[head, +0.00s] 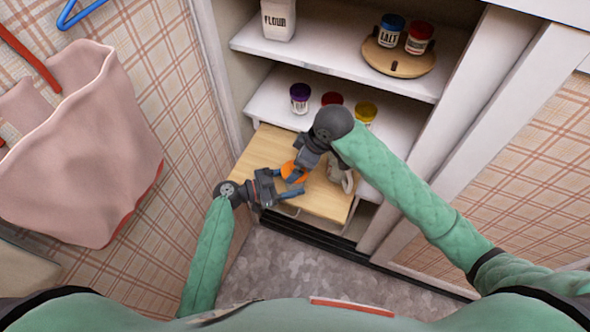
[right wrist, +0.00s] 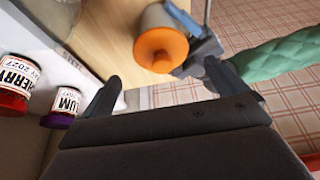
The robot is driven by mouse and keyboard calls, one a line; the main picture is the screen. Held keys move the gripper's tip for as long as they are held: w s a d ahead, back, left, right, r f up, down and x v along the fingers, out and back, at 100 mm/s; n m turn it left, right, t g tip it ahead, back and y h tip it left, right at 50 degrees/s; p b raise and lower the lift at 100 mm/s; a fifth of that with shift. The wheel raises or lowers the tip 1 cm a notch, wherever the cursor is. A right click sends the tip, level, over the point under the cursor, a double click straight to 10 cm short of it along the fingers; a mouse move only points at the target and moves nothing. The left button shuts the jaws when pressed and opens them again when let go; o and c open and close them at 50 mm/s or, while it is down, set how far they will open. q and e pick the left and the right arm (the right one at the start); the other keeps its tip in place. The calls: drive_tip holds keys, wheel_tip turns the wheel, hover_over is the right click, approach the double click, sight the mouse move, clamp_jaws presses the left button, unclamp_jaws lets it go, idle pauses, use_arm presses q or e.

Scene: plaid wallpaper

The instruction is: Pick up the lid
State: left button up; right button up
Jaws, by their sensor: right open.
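The orange lid (head: 293,172) is on top of a pale jar over the pull-out wooden board. The lid also shows in the right wrist view (right wrist: 160,50), with the pale jar body (right wrist: 155,17) behind it. My left gripper (head: 288,186) is right beside the jar, its fingers close to it; whether they grip it is unclear. My right gripper (head: 302,170) is open just above the lid, partly hiding it. In the right wrist view my right fingers (right wrist: 165,78) are spread, with the lid beyond the gap between them.
The wooden board (head: 262,160) juts from the cabinet, with a pale item (head: 340,177) at its right. A purple-lidded jar (head: 300,97), a red-lidded jar (head: 332,99) and a yellow-lidded jar (head: 366,112) stand on the shelf behind. Cabinet wall and door flank the space.

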drive_tip(key=shift+x, duration=1.85)
drive_tip(key=shift+s+a, duration=0.1)
drive_tip(key=shift+s, duration=0.1)
drive_tip(key=c, duration=1.1)
drive_tip(key=shift+o, duration=0.2)
wheel_tip(320, 180, up, 9)
drive_tip(key=shift+r, duration=0.1)
drive_tip(key=shift+w+a+r, duration=0.1)
drive_tip(key=shift+w+a, duration=0.05)
drive_tip(key=shift+w, duration=0.2)
drive_tip(key=w+a+f, duration=0.3)
drive_tip(key=w, duration=0.3)
drive_tip(key=w+a+f, duration=0.4)
drive_tip(key=w, duration=0.2)
wheel_tip(320, 180, down, 10)
drive_tip(key=shift+d+r, duration=0.1)
drive_tip(key=shift+r, duration=0.1)
